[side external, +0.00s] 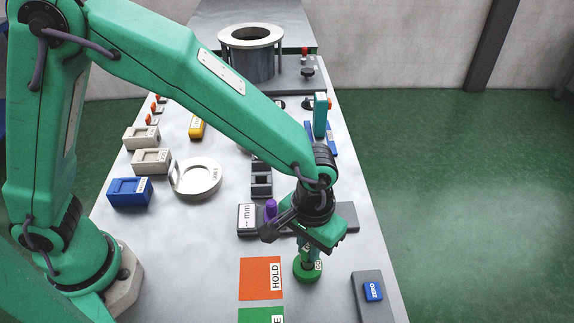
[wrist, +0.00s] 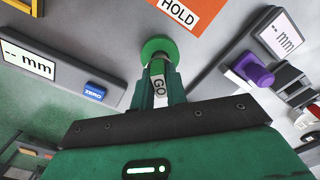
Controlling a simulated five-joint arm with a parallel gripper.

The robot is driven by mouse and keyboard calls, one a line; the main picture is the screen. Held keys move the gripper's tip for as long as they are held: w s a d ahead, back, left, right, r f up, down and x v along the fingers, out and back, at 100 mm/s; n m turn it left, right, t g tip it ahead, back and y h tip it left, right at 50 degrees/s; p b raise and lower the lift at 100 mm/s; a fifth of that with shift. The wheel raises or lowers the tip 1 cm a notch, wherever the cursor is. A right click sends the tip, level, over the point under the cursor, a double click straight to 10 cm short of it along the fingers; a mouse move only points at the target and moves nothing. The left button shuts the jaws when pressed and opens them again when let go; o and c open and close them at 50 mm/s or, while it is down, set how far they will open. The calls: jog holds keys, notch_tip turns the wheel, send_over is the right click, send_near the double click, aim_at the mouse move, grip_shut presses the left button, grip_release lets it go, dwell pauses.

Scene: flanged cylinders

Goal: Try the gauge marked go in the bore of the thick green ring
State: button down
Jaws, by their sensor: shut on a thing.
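My gripper (side external: 311,250) is shut on the gauge marked GO (wrist: 158,86); its label shows between the fingers in the wrist view. The thick green ring (side external: 305,271) is directly below the gauge, near the front of the bench, and shows as a green disc in the wrist view (wrist: 153,47). The gauge's lower end meets or overlaps the ring in both views. The ring's bore is hidden behind the gauge and fingers, so I cannot tell whether the gauge is inside it or just above it.
An orange HOLD card (side external: 261,279) lies left of the ring, with a green card (side external: 261,315) in front. A grey device with a blue ZERO button (side external: 373,291) is at right. A display reading "-- mm" (side external: 247,217) and a purple knob-like part (side external: 270,210) stand behind.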

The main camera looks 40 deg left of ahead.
jog(key=shift+f, duration=1)
dwell(1.4)
jog(key=shift+r, duration=0.8)
dwell(1.0)
jog(key=shift+r, duration=0.35)
jog(key=shift+r, duration=0.35)
jog(key=shift+r, duration=0.35)
jog(key=shift+r, duration=0.35)
jog(key=shift+r, duration=0.7)
jog(key=shift+r, duration=0.35)
jog(key=shift+r, duration=0.3)
